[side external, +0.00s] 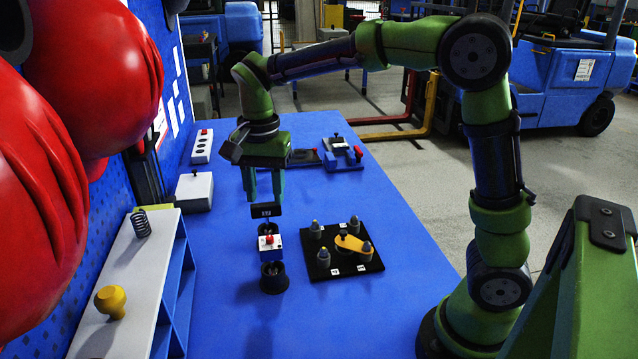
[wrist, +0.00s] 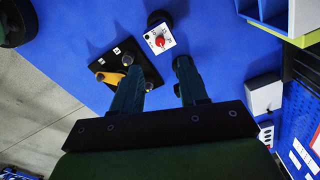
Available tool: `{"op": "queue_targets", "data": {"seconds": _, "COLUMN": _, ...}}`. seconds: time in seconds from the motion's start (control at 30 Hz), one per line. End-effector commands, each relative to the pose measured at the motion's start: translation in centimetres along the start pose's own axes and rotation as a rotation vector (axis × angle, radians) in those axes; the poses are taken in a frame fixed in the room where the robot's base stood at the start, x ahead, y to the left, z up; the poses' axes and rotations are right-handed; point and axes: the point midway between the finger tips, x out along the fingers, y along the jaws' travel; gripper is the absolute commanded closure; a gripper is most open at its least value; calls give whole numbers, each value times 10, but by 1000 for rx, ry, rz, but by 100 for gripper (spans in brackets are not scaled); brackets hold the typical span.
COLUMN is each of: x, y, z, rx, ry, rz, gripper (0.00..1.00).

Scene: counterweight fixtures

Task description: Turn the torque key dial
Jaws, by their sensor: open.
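My gripper (side external: 264,200) points down with its two green fingers apart and nothing visible between them. Below it in the side view is a small white box (side external: 269,243) with a red knob on top. In the wrist view the white box (wrist: 160,41) lies just beyond the fingertips, and its top has dark markings. A black square plate (side external: 318,269) to its right bears an orange lever (side external: 352,243) and several grey posts. The lever also shows in the wrist view (wrist: 112,78), partly hidden by a finger. I cannot tell which of these fixtures is the torque key dial.
A black cup (side external: 274,280) stands in front of the white box. A white-topped shelf (side external: 128,270) with a spring and yellow knob runs along the left. A pale box (side external: 194,191) and other fixtures stand farther back.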

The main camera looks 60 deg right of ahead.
Motion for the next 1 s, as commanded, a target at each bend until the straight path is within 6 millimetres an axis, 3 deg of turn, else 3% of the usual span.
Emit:
{"op": "queue_targets", "data": {"seconds": 0.2, "x": 49, "y": 1, "z": 0, "rx": -1, "ry": -2, "rz": 4, "gripper": 57}}
{"op": "queue_targets", "data": {"seconds": 0.43, "x": 83, "y": 0, "z": 0, "rx": 0, "ry": -2, "rz": 2, "gripper": 57}}
{"op": "queue_targets", "data": {"seconds": 0.87, "x": 94, "y": 0, "z": 0, "rx": -1, "ry": 0, "rz": -2, "gripper": 57}}
{"op": "queue_targets", "data": {"seconds": 1.0, "x": 94, "y": 0, "z": 0, "rx": -1, "ry": 0, "rz": -2, "gripper": 75}}
